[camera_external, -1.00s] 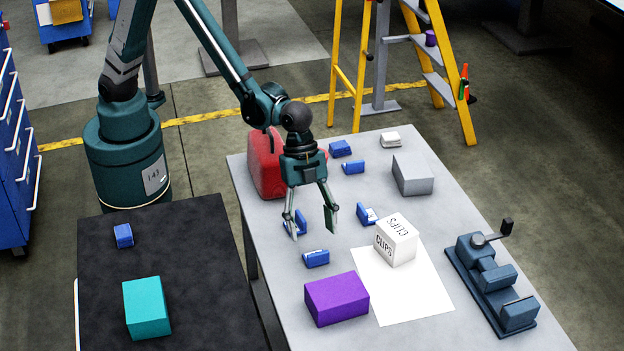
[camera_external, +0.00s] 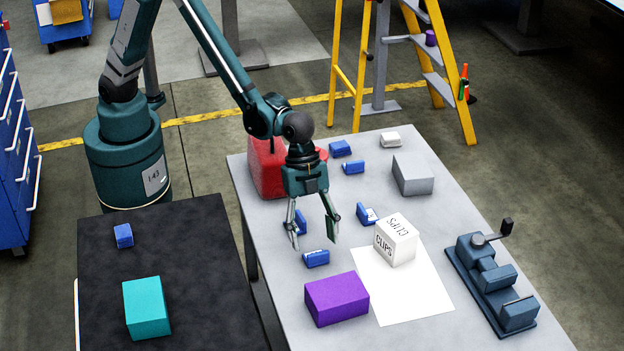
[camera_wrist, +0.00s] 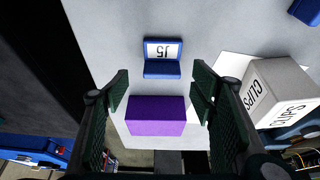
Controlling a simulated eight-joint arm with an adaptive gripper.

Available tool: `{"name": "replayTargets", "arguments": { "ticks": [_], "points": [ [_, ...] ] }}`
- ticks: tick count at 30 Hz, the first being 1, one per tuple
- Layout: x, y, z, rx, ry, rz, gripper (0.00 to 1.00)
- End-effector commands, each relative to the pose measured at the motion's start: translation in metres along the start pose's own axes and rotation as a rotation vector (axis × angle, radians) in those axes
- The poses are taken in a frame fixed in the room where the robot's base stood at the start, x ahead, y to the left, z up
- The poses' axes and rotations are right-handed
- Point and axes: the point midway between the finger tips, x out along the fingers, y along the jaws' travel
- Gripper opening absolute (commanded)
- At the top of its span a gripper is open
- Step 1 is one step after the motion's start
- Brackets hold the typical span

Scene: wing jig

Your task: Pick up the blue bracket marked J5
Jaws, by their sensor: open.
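The blue bracket marked J5 (camera_wrist: 162,58) lies on the grey table in the wrist view, its white label reading upside down. It appears to be the blue bracket (camera_external: 316,258) just behind the purple box in the external view. My gripper (camera_external: 315,240) is open and empty above the table, fingers pointing down. In the wrist view my gripper (camera_wrist: 160,82) has its fingers spread to either side, with the bracket beyond the tips and between their lines. The height gap cannot be told exactly.
A purple box (camera_external: 336,299) stands close in front of the bracket. A white CLIPS box (camera_external: 397,241) is to the right, on a white sheet (camera_external: 415,300). Other blue brackets (camera_external: 301,222) (camera_external: 366,215) lie nearby.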

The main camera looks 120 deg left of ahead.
Motion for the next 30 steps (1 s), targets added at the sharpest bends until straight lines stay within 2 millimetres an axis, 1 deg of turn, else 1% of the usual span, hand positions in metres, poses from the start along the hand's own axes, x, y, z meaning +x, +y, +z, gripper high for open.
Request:
{"name": "replayTargets", "arguments": {
  "ticks": [7,11,14,24,30],
  "points": [
    [0.000,0.000,0.000,0.000,0.000,0.000,0.56],
    [0.004,-0.001,0.000,0.000,0.000,0.000,0.56],
    [0.011,-0.002,0.000,0.000,0.000,0.000,0.56],
    [0.043,-0.004,0.000,0.000,0.000,0.000,0.56],
    [0.052,-0.004,-0.001,-0.001,0.000,0.000,0.56]
  ]
}}
